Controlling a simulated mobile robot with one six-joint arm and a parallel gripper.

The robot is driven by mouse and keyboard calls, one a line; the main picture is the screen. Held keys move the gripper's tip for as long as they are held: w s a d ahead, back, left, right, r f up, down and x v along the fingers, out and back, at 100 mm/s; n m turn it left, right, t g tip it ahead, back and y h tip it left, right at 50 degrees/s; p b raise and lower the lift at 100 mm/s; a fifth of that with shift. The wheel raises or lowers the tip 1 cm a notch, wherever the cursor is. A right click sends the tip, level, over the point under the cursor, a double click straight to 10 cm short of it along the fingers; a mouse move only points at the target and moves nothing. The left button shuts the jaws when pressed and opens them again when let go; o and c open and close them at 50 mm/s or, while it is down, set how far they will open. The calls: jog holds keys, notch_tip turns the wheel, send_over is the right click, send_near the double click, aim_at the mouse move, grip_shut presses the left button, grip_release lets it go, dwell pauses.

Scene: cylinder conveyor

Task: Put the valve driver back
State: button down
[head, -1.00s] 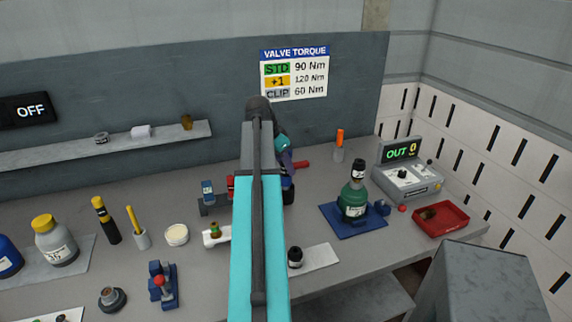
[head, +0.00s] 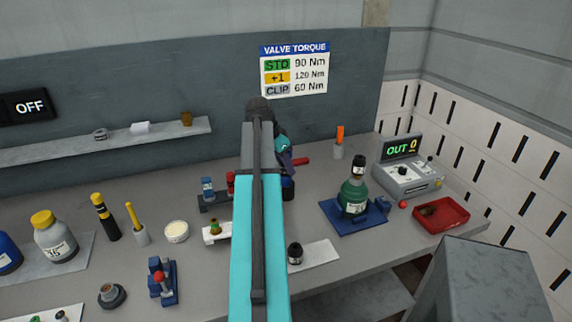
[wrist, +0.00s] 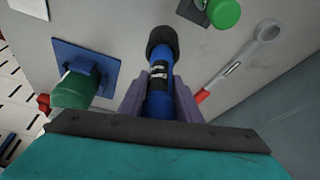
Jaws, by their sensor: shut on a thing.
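The valve driver (wrist: 160,88), a blue cylinder with a black end and a label band, is between the purple-grey fingers of my gripper (wrist: 160,100) in the wrist view. My gripper is shut on it. In the head view my arm hides most of my gripper; the driver's blue and black lower part (head: 288,188) shows just right of the arm, over the bench. A dark rack (head: 212,207) with a blue piece and a red piece stands left of the arm. Whether the driver touches the bench cannot be told.
A green bottle (head: 353,197) stands on a blue mat (head: 348,222) to the right. A red-handled wrench (wrist: 240,65) lies near my gripper. A red tray (head: 441,216) and a control box reading OUT 0 (head: 408,177) are farther right. White plates and small parts lie in front.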

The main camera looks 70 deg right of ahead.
jog(key=shift+f+b, duration=0.6)
jog(key=shift+f, duration=0.75)
dwell(0.6)
jog(key=c, duration=1.2)
grip_release()
notch_tip(320, 180, up, 6)
jog(key=p, duration=0.3)
jog(key=shift+p, duration=0.4)
jog(key=shift+s, duration=0.1)
